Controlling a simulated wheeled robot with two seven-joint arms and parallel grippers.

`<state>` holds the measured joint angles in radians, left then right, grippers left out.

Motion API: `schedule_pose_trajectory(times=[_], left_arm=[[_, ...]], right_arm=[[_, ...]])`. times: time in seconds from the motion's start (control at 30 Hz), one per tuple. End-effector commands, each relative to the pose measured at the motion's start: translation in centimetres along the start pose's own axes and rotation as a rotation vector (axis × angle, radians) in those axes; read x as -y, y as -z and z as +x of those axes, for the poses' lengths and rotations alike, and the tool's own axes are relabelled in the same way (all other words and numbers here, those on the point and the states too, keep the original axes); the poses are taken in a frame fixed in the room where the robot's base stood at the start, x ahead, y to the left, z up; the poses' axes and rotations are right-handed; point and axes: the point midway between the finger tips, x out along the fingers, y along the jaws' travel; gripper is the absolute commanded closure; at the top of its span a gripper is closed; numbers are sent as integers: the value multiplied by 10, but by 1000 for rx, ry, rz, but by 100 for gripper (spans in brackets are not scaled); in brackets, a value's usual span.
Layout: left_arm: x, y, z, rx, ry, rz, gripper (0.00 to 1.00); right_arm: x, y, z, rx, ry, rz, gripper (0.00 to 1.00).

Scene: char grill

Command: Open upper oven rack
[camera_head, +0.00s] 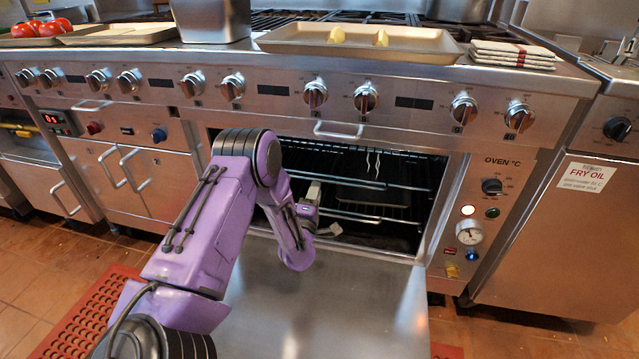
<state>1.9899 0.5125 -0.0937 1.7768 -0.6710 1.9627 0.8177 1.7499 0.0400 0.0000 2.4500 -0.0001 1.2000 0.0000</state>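The oven (335,195) is open, with its door (350,300) folded down flat toward me. My purple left arm reaches over the door from the left. Its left gripper (318,208) is at the oven mouth, close to the front of the racks. The wrist partly hides the fingers, so I cannot tell whether they touch a rack or are open. The left part of the cavity is hidden behind my arm. My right gripper is out of view.
Above the opening are a handle (338,133) and a row of knobs (366,98). A tray (290,42) with pale food pieces and folded towels (512,54) sit on top. The oven controls (492,187) are right of the opening. The area above the door's right half is clear.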

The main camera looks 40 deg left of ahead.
Motion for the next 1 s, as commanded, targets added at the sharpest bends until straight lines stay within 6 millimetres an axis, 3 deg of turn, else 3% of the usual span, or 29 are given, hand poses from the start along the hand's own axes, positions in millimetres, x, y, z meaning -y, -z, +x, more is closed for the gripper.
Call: schedule_pose_trajectory(times=[0.1,0.27,0.6,0.7,1.0], left_arm=[[2,2,26,-4,-3,0,69],[2,2,49,-3,-1,1,69],[0,2,57,-2,1,0,69],[0,2,57,-2,1,0,100],[0,-6,57,5,-2,-2,100]], right_arm=[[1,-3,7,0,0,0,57],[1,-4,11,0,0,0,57],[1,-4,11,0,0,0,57],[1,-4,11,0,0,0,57],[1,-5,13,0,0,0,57]])
